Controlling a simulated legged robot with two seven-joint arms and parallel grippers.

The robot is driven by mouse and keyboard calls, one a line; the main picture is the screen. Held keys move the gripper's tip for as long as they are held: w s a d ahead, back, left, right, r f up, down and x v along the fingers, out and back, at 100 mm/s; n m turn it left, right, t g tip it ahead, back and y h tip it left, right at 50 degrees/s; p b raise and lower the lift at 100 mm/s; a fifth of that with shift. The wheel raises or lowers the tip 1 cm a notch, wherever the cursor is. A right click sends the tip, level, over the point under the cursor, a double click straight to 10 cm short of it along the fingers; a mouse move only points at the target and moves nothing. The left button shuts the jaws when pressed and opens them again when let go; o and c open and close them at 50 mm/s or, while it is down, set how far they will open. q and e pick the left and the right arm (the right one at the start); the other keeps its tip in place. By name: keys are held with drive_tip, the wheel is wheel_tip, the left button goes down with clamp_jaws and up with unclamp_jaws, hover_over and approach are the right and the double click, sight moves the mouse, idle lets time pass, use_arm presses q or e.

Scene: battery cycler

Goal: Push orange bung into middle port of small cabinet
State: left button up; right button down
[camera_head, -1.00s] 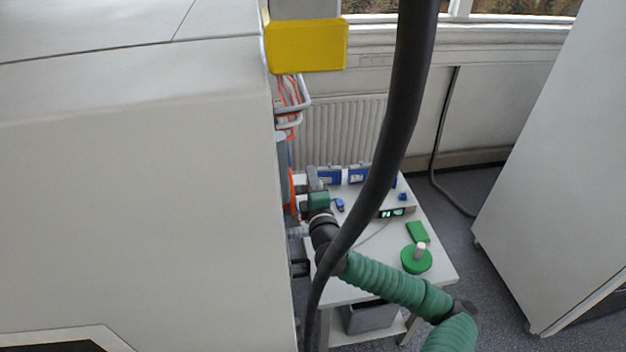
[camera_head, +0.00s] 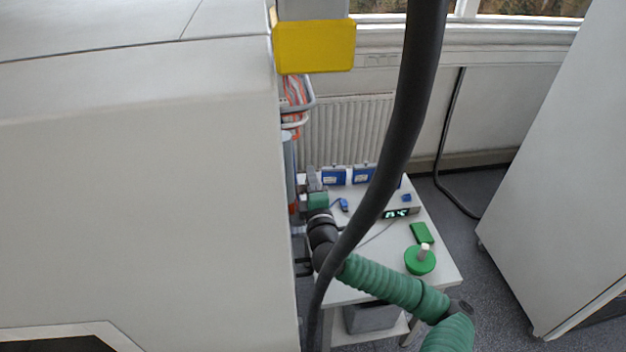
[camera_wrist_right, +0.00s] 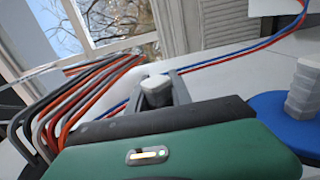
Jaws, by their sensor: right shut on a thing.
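My right gripper (camera_head: 311,181) is at the right side of the big white cabinet (camera_head: 140,200), above the far left of the small table. In the right wrist view my right gripper (camera_wrist_right: 157,92) is shut on a grey hexagonal knob (camera_wrist_right: 156,84). No orange shows on the knob; whatever lies beyond it is hidden by the fingers. A blue bung (camera_wrist_right: 285,120) with a similar grey knob is at the right of that view, by a pale surface. I cannot make out the middle port, or tell contact from a gap. My left gripper is not in view.
The table (camera_head: 350,290) holds a green bung (camera_head: 420,262), a green box (camera_head: 421,233) and a lit display (camera_head: 397,213). A thick black hose (camera_head: 400,130) crosses in front. Red, grey and black cables (camera_wrist_right: 75,95) hang left of the gripper in the wrist view.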

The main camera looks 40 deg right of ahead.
drive_tip(key=shift+w+a, duration=0.35)
drive_tip(key=shift+a, duration=0.25)
idle(0.5)
unclamp_jaws()
idle(0.6)
